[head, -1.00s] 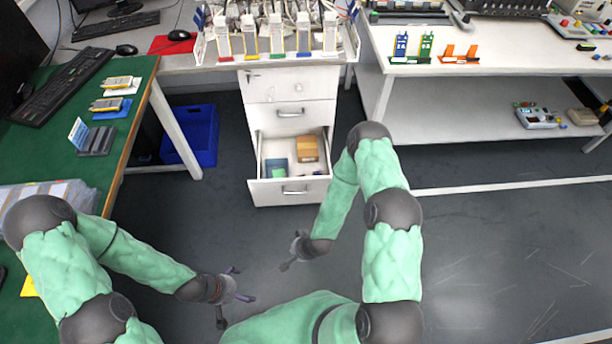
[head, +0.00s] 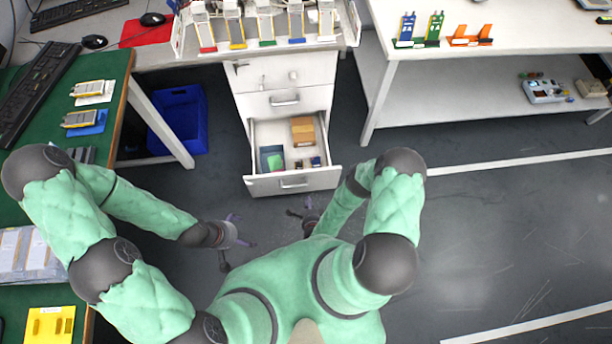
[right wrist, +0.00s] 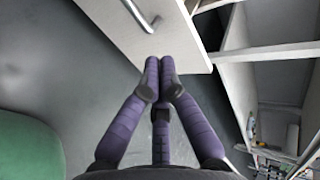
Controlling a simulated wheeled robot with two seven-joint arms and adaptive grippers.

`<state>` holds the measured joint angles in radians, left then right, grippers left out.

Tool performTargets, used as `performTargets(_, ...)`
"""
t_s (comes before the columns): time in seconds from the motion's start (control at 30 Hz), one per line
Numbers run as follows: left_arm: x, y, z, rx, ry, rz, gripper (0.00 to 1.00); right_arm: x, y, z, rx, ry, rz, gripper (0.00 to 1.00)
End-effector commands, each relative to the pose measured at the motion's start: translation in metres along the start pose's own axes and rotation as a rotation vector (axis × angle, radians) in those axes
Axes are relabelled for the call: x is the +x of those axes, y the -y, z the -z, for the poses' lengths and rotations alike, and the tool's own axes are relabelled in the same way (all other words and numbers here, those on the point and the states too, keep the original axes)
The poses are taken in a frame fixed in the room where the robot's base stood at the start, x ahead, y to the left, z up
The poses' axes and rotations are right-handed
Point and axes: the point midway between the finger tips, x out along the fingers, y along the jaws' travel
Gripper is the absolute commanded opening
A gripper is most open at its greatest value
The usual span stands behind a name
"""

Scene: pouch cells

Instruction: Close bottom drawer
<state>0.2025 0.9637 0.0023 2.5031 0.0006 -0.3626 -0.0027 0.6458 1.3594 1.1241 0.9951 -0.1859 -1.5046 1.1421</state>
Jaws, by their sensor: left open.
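The bottom drawer (head: 325,178) of the white cabinet stands pulled open in the head view, with its front panel and metal handle facing me. Inside lie a brown box (head: 303,130), a blue-and-green item (head: 272,159) and small dark pieces. My right gripper (head: 303,212) is just in front of and below the drawer front. In the right wrist view its fingers (right wrist: 159,66) are together with nothing between them, close to the white drawer front (right wrist: 180,38); I cannot tell whether they touch it. The handle (right wrist: 140,16) is beyond them. My left gripper (head: 238,244) is open and empty, lower left of the drawer.
The upper drawers (head: 284,101) of the cabinet are shut. A blue bin (head: 182,118) stands on the floor to its left, beneath the benches. A white table (head: 440,68) with a lower shelf is at the right. The floor to the right is clear.

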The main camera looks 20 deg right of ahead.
Motion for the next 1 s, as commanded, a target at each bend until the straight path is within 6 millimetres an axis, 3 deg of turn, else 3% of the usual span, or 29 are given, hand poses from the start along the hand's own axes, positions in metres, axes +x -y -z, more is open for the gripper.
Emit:
performTargets(0.6, 0.041, 0.015, 0.001, 0.000, 0.001, 0.000, 1.00, 0.104, -0.002, 0.000, -0.003, 0.001, 0.002, 0.00)
performTargets(0.8, 0.048, 0.017, 0.002, 0.000, 0.000, 0.000, 1.00, 0.124, 0.013, 0.000, -0.003, 0.001, 0.000, 0.00)
performTargets(1.0, 0.051, 0.018, 0.002, 0.000, 0.000, 0.000, 1.00, 0.133, 0.020, 0.000, -0.003, 0.000, 0.000, 0.00)
